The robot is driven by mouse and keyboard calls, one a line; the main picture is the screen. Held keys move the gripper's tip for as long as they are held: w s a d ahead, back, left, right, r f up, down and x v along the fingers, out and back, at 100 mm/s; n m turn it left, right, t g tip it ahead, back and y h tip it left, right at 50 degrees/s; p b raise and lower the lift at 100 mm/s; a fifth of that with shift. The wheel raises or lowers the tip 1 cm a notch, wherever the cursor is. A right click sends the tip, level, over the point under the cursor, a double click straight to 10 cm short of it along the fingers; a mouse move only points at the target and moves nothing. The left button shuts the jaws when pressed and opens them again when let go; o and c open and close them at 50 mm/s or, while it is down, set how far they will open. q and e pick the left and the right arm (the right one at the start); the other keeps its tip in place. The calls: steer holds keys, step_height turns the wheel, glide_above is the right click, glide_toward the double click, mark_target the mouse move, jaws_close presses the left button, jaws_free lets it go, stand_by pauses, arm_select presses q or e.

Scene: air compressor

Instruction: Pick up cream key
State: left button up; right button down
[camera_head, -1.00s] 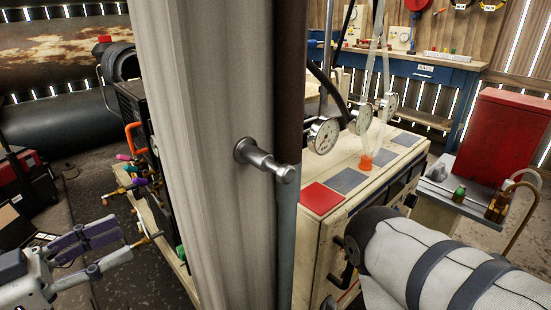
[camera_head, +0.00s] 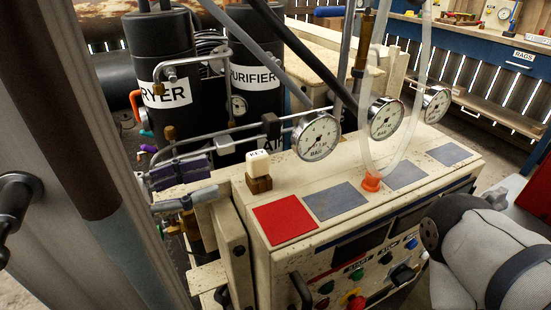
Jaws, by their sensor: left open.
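The cream key (camera_head: 258,163) is a small block marked "KEY". It sits upright on a brown wooden base at the back left of the cream cabinet top (camera_head: 300,195), behind the red square. My left gripper (camera_head: 214,181) comes in from the left behind the grey post. Its two fingers are apart, pointing right towards the key, with nothing between them. The fingertips are left of the key and a little lower in the picture, apart from it. The post hides the rest of that gripper. My right gripper is not in view.
A grey post (camera_head: 135,240) fills the left front. Dial gauges (camera_head: 318,137) and pipes stand right of and behind the key. Black dryer (camera_head: 165,95) and purifier (camera_head: 262,105) cylinders stand behind. A red square (camera_head: 285,219) lies in front of the key; buttons line the cabinet front.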

mark_target(248, 165)
arm_select(q)
steer(key=x, duration=0.7)
steer(key=r+x, duration=0.1)
steer(key=x, duration=0.2)
steer(key=shift+s+d, duration=0.15)
steer(key=shift+d, duration=0.15)
steer(key=shift+r, duration=0.1)
jaws_close()
